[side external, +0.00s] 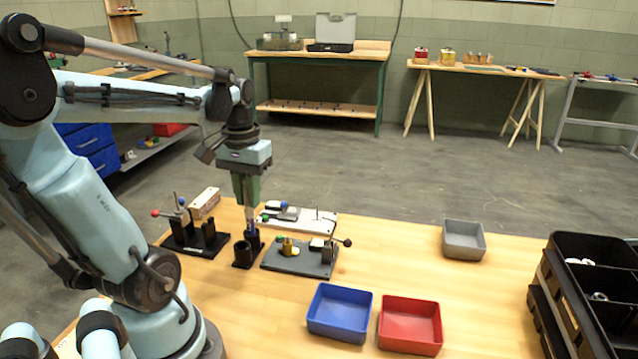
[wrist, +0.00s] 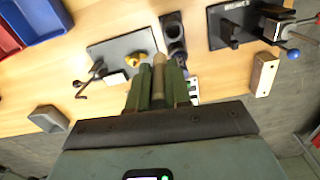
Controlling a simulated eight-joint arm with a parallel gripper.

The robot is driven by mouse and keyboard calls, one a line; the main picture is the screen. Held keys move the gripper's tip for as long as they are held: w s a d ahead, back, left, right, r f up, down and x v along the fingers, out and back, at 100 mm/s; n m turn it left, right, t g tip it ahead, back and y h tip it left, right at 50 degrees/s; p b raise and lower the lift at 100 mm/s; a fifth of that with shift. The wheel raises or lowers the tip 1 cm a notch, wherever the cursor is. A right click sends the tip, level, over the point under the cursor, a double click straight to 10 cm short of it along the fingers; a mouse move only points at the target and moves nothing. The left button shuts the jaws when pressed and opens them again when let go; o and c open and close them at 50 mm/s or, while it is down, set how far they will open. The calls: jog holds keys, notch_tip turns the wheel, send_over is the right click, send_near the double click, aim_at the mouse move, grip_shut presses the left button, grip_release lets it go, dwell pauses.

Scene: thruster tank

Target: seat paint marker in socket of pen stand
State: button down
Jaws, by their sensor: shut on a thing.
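My gripper (side external: 249,208) points down over the black pen stand (side external: 243,253). In the wrist view its green fingers (wrist: 158,90) are closed around a pale tan paint marker (wrist: 159,70), whose tapered end shows between them. The pen stand (wrist: 172,32) shows just beyond the marker there, with a round socket opening at its far end. In the side view a small dark blue part (side external: 252,234) shows below the fingers, at the back of the stand. I cannot tell whether the marker's lower end is inside a socket or just above it.
A grey fixture plate (side external: 298,262) with a brass knob and a lever clamp stands right of the stand. A black clamp fixture (side external: 196,240) stands left. Blue (side external: 340,311), red (side external: 410,325) and grey (side external: 463,240) bins sit further right. The table between the bins is clear.

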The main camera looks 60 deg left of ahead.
jog(key=shift+n, duration=0.5)
jog(key=shift+s+a+f, duration=0.2)
jog(key=shift+s+f, duration=0.2)
jog(key=shift+f, duration=0.35)
jog(key=shift+s+a+f, duration=0.25)
jog(key=shift+s+f, duration=0.1)
jog(key=shift+f, duration=0.4)
jog(key=shift+s+a+f, duration=0.2)
jog(key=shift+s+f, duration=0.2)
jog(key=shift+f, duration=0.35)
jog(key=shift+f, duration=2.55)
dwell(0.4)
jog(key=c, duration=1)
grip_release()
jog(key=shift+r, duration=8.05)
